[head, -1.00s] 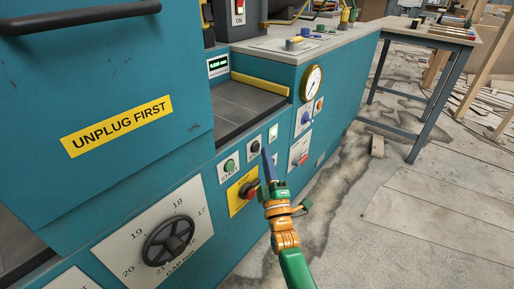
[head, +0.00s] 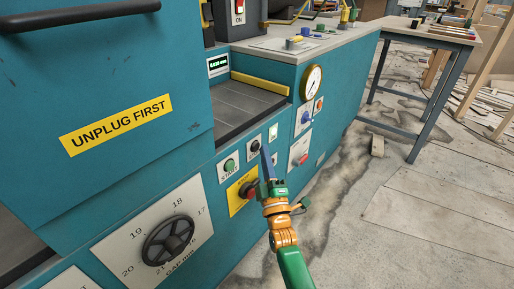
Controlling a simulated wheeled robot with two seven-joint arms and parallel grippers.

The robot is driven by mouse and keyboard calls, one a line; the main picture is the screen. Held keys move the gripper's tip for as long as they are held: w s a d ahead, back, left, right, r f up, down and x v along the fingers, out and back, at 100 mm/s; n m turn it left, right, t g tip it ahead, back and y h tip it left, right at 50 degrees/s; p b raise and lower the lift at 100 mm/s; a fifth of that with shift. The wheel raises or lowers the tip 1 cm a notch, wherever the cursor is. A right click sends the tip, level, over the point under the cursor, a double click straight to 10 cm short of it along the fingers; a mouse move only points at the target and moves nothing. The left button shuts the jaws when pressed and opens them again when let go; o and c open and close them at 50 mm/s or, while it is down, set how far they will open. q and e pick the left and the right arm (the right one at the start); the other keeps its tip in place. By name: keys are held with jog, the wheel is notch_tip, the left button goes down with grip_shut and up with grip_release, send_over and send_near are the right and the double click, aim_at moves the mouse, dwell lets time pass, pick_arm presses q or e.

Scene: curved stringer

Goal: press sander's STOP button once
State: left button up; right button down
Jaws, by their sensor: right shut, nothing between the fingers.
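The sander is the big teal machine (head: 330,110) on the left and centre. Its front has a green START button (head: 230,165) and, to the right of it, a black button (head: 254,146) on a similar plate. Below them a red mushroom button (head: 248,189) sits on a yellow plate (head: 236,204). The small lettering by the black and red buttons is too small to read surely. My right gripper (head: 265,151) is shut and empty, its blue fingers pointing up just right of the black button. I cannot tell whether it touches the panel. My left gripper is out of view.
A black handwheel (head: 168,241) on a gap dial sits lower left. A workbench (head: 445,35) stands at the back right. The wooden floor on the right is mostly clear.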

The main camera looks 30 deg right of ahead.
jog(key=shift+w, duration=0.15)
jog(key=shift+w+a, duration=0.2)
jog(key=shift+w, duration=0.2)
dwell(0.6)
jog(key=shift+s, duration=0.1)
jog(key=shift+s+d+p, duration=0.3)
jog(key=shift+s+p, duration=0.05)
jog(key=shift+s, duration=0.35)
jog(key=s+p, duration=0.1)
jog(key=s+d, duration=0.1)
jog(key=s, duration=0.1)
jog(key=s+d+p, duration=0.1)
jog(key=shift+s+p, duration=0.3)
jog(key=shift+p, duration=0.05)
dwell(0.7)
